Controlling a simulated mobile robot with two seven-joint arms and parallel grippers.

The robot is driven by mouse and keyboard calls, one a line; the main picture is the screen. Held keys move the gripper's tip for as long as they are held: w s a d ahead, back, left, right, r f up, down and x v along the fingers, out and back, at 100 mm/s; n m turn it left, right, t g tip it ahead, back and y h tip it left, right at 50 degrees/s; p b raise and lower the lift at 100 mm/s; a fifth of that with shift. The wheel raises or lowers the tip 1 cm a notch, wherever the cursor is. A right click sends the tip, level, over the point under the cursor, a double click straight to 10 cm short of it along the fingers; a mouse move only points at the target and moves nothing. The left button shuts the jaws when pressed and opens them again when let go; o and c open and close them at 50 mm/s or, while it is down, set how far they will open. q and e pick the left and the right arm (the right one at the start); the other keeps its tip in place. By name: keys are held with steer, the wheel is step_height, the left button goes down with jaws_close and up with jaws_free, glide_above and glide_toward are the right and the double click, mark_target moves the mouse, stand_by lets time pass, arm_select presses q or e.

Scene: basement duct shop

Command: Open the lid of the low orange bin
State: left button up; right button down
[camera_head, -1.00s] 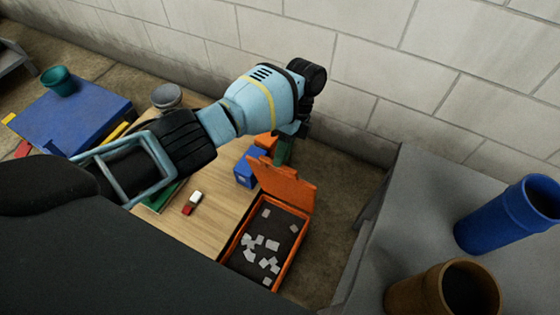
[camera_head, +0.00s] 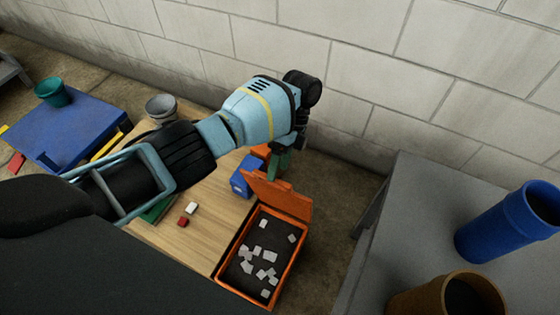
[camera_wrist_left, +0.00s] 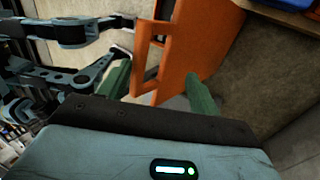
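The low orange bin (camera_head: 300,255) is on the wood-topped table in the head view. Its inside is dark with several pale scraps. Its orange lid (camera_head: 280,195) stands raised at the far edge, leaving the bin's top uncovered. My left gripper (camera_head: 280,165), with green fingers, is just behind the lid's upper edge. In the left wrist view my left gripper (camera_wrist_left: 160,88) has its fingers apart, with the orange lid (camera_wrist_left: 190,45) and its slotted tab in front of and between them. I cannot tell whether a finger touches it. My right gripper is not in view.
A blue box (camera_head: 243,178) stands close behind the bin, left of the lid. Small red and white blocks lie on the wooden table (camera_head: 205,240). A grey table (camera_head: 385,225) at right bears a blue cylinder (camera_head: 505,222) and a brown one (camera_head: 450,295). A block wall is behind.

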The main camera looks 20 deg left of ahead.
arm_select(q)
steer(key=shift+a+f, duration=0.1)
steer(key=shift+f, duration=0.25)
steer(key=shift+c, duration=0.3)
steer(key=shift+w+r, duration=0.1)
steer(key=shift+r, duration=0.1)
steer(key=shift+c, duration=0.5)
steer(key=v, duration=0.6)
steer(key=shift+r, duration=0.2)
steer(key=shift+c, duration=0.4)
steer(key=shift+v, duration=0.8)
